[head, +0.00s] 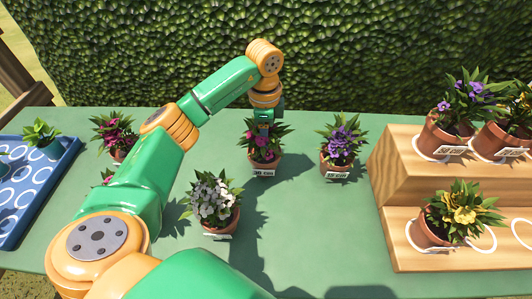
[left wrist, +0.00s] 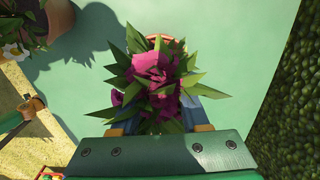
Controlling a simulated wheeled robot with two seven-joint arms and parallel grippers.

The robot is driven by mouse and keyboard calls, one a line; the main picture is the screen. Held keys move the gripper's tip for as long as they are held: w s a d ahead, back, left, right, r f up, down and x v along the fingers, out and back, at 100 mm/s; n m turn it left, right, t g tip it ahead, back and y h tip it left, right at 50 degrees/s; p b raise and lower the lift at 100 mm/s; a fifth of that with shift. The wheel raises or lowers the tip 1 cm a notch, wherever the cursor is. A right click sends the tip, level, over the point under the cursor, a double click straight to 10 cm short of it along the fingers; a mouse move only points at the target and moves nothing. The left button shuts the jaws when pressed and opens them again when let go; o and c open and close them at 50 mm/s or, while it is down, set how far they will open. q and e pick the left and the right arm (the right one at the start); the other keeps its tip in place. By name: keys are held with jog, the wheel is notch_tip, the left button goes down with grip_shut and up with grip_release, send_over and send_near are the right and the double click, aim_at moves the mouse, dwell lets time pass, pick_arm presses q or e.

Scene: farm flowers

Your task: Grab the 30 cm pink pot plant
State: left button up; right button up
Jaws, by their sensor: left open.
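The pink pot plant (head: 262,153) stands upright on the green table, with magenta flowers, green leaves and a terracotta pot labelled 30 cm. My left gripper (head: 265,124) points down directly above it, at its top leaves. In the left wrist view, the pink flowers (left wrist: 153,70) fill the space in front of my open left gripper (left wrist: 162,103). Its blue fingers lie on either side of the foliage and are partly covered by leaves. The orange pot rim shows just beyond the flowers. I cannot tell whether the fingers touch the plant. My right gripper is out of view.
A white-flowered pot (head: 214,205) stands nearer, and a purple-flowered pot (head: 341,148) stands to the right. Another pink plant (head: 114,131) is at left, partly behind my arm. A blue tray (head: 66,165) lies far left. A wooden stepped stand (head: 400,180) holds pots at right.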

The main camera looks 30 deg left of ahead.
aim_at(264, 159)
pick_arm(q)
jog(key=f, duration=0.3)
jog(key=shift+s, duration=0.2)
jog(key=shift+w+f, duration=0.1)
jog(key=shift+f, duration=0.35)
grip_shut()
dwell(0.7)
